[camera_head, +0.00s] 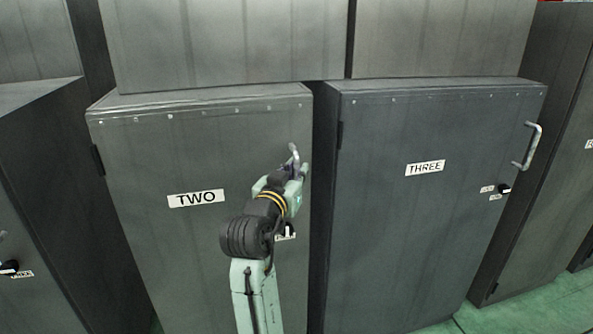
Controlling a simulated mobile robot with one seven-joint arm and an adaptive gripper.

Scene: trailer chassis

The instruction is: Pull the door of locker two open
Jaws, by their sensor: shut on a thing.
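The door of locker two (155,245) is a grey metal panel with a white label reading TWO (197,198). It looks shut, flush with its locker, with a hinge (98,160) at its left edge. Its metal handle (294,152) is near the right edge, and only the upper part shows. My gripper (297,170) is at this handle and shut on it. The fingers and the lower part of the handle are mostly hidden by my arm. A dark knob (289,230) with a small label sits below, partly behind my wrist.
Locker three (400,240) stands close on the right, with its own handle (528,146) and knob (504,189); its door looks shut. Another dark locker (40,130) stands at the left. Green floor (545,305) shows at the lower right.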

